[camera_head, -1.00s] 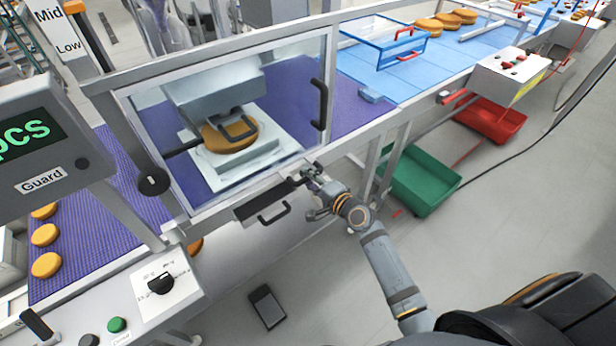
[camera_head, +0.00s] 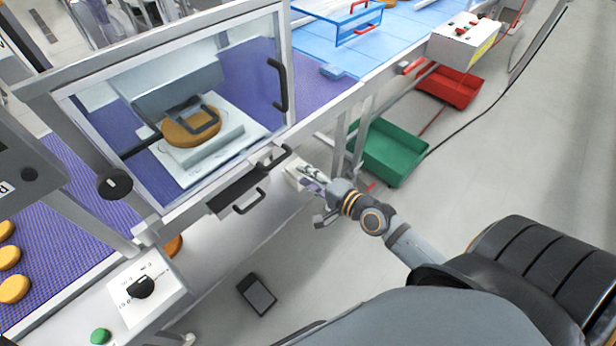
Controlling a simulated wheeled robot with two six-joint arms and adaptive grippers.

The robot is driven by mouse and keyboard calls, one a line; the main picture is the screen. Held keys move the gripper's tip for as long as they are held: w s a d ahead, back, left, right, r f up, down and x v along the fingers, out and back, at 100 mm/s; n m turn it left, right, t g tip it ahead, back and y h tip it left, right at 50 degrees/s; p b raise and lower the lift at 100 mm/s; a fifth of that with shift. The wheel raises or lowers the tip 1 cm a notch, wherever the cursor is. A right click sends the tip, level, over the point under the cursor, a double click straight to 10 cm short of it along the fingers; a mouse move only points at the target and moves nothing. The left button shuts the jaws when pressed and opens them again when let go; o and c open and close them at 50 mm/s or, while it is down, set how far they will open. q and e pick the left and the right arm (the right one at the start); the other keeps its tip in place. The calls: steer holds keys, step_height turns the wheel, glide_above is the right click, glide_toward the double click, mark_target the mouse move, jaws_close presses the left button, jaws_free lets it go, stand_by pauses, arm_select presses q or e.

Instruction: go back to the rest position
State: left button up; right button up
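My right gripper (camera_head: 312,194) is at the front of the machine, just right of a dark drawer-like tray (camera_head: 234,188) with black handles. Its two fingers look spread apart, with nothing seen between them. A pale bracket sits close behind the upper finger, and I cannot tell whether they touch. My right arm reaches in from the lower right. My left gripper is out of view.
A clear guard (camera_head: 190,105) with a black handle (camera_head: 278,86) covers a filled round (camera_head: 190,128) on a white plate. A green bin (camera_head: 388,152) and red bin (camera_head: 450,85) stand right. A dark flat object (camera_head: 257,294) lies on open floor.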

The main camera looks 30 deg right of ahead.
steer(key=shift+s, duration=0.2)
stand_by(0.3)
steer(key=s+d+f+n+g+h, duration=0.2)
steer(key=s+d+f, duration=0.2)
steer(key=f, duration=0.7)
steer(key=s+d+f+n+g+h, duration=0.2)
steer(key=s+d+f, duration=0.15)
steer(key=f, duration=0.75)
steer(key=s+d+f+n+g+h, duration=0.2)
steer(key=s+d+f+g, duration=0.15)
steer(key=f, duration=0.75)
steer(key=s+a+f+n+g, duration=0.1)
steer(key=s+f+n+g, duration=0.1)
steer(key=s+f, duration=0.3)
steer(key=s+a+f+n+g, duration=0.2)
steer(key=s+f, duration=0.3)
steer(key=s, duration=0.7)
steer(key=s+a+f+n+g, duration=0.1)
steer(key=s+f+n+g, duration=0.1)
steer(key=s+f+n, duration=0.2)
steer(key=s+f, duration=0.2)
steer(key=s, duration=0.2)
steer(key=shift+s+a, duration=0.15)
steer(key=shift+s, duration=0.15)
